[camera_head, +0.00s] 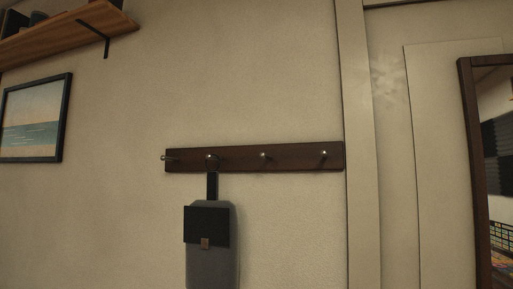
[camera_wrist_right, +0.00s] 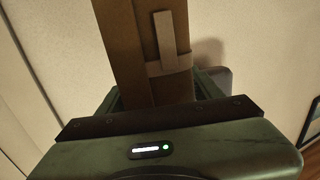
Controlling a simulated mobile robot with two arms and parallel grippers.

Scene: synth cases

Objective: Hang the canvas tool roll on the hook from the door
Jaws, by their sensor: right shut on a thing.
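A dark wooden rail (camera_head: 290,158) with several metal hooks is fixed to the wall in the head view. The hook (camera_head: 323,154) at its right end is the nearest to the pale door frame (camera_head: 358,150) and is bare. Another bare hook (camera_head: 263,155) is to its left. In the right wrist view my right gripper (camera_wrist_right: 158,95) is shut on a long brown thing with a lighter strap, which looks like the canvas tool roll (camera_wrist_right: 126,45). Neither my right gripper nor the roll shows in the head view. My left gripper is in neither view.
A grey bag (camera_head: 212,255) with a dark flap hangs from a hook left of the rail's middle. A wooden shelf (camera_head: 65,32) and a framed picture (camera_head: 33,118) are at the left. A dark-framed mirror (camera_head: 470,150) is at the right.

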